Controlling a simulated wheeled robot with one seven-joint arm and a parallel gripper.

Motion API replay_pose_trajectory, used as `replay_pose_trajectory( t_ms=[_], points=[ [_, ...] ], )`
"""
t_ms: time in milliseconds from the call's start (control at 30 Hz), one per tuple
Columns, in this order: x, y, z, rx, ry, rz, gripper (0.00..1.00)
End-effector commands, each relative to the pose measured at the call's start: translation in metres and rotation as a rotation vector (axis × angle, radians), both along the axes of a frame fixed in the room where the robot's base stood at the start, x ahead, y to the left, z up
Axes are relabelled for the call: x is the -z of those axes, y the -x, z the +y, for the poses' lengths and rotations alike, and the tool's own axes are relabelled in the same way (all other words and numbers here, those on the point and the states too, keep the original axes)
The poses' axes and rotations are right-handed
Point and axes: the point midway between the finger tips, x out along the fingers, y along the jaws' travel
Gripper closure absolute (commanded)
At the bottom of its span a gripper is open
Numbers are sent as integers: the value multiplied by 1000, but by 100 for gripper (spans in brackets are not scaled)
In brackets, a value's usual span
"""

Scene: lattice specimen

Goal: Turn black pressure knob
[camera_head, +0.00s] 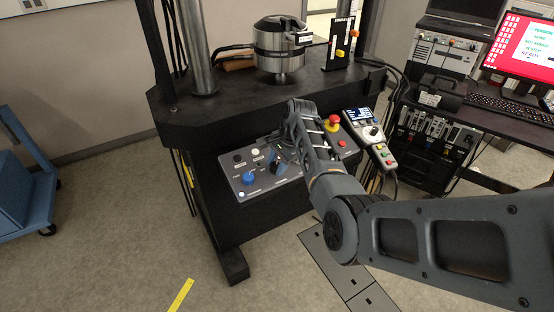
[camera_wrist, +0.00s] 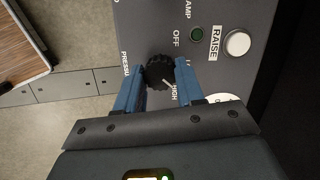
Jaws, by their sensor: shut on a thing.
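The black pressure knob (camera_wrist: 158,70) is round and ridged, and it sits on the grey control panel (camera_wrist: 150,22). A white mark beside it lies near the printed word HIGH. In the wrist view the two blue fingers of my gripper (camera_wrist: 161,76) stand on either side of the knob and are shut on it. In the head view my gripper (camera_head: 277,165) is down at the middle of the panel's sloping face.
A blue knob (camera_head: 249,178) is left of my gripper, and a red emergency button (camera_head: 332,124) is to its right. A white RAISE button (camera_wrist: 237,43) and a dark green lamp (camera_wrist: 196,34) are near the knob. A handheld controller (camera_head: 371,136) hangs at the panel's right.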

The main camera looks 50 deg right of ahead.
Motion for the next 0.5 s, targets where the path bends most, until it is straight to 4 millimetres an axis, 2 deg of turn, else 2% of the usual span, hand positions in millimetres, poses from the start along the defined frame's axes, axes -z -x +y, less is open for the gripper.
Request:
replay_pose_trajectory(
  t_ms=[200, 500],
  points=[
    [-2, 1, -1, 96, -23, -7, 93],
    [-1, 1, -2, 145, -34, -13, 93]
  ],
)
